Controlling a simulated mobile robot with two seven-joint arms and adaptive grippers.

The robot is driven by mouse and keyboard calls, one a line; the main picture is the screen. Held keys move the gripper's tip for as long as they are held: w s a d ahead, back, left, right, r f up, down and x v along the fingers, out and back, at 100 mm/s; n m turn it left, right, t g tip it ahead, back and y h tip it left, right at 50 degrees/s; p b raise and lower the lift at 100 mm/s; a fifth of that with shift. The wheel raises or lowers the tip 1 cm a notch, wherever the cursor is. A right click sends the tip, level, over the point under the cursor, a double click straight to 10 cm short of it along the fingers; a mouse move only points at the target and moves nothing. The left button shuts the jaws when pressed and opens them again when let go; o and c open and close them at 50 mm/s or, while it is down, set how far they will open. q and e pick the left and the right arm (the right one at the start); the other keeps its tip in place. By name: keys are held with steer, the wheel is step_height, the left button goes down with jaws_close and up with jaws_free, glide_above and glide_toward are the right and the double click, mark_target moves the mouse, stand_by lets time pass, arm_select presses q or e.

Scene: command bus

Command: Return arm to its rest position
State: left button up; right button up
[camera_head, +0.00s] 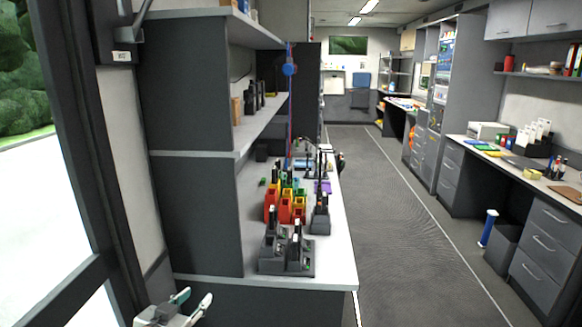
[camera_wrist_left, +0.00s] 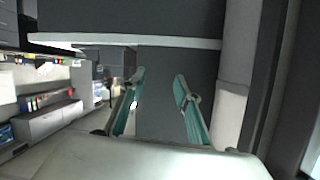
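My left gripper (camera_head: 194,298) shows at the bottom left of the head view, low beside the near end of the grey shelf unit. Its two fingers, with teal inner pads, stand apart. In the left wrist view the gripper (camera_wrist_left: 159,77) is open, with nothing between the fingers. The dark panel of the unit lies beyond the fingers. Most of my left arm is outside the head view. My right gripper is in neither view.
A white counter (camera_head: 335,262) holds black radios in chargers (camera_head: 287,252) and red, orange and yellow holders (camera_head: 285,208). A dark door frame (camera_head: 75,130) stands at the left. The aisle floor (camera_head: 400,220) is clear.

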arm_select(q)
steer(key=s+d+f+g, duration=0.1)
steer(key=s+d+f, duration=0.1)
steer(key=s+f, duration=1)
steer(key=s+d+f+m+g, duration=0.1)
steer(key=s+d+f+g, duration=0.1)
steer(key=s+f, duration=1)
steer(key=s, duration=0.4)
steer(key=shift+h, duration=0.4)
